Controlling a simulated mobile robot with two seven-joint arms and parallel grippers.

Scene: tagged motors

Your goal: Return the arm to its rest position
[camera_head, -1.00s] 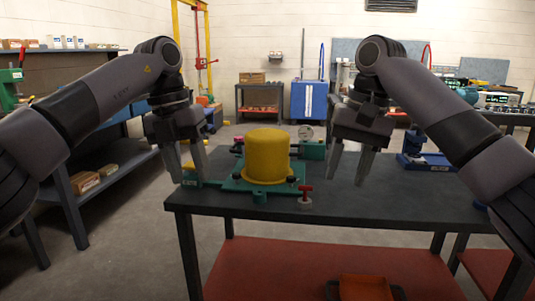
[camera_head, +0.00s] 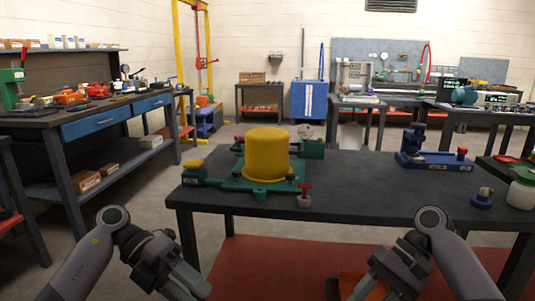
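My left gripper (camera_head: 186,285) is low at the bottom left, in front of and below the table's front edge. Its fingers look spread with nothing between them, though they run close to the picture's lower edge. My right gripper (camera_head: 376,290) is low at the bottom right, also below the tabletop level in the picture. Its fingertips are partly cut off, so its opening is unclear. A yellow cylinder (camera_head: 267,155) stands upright on a green fixture (camera_head: 231,184) on the dark table (camera_head: 350,205). Both grippers are apart from it.
An orange bin (camera_head: 350,284) sits on the red lower shelf (camera_head: 290,262). A workbench (camera_head: 90,118) stands at left.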

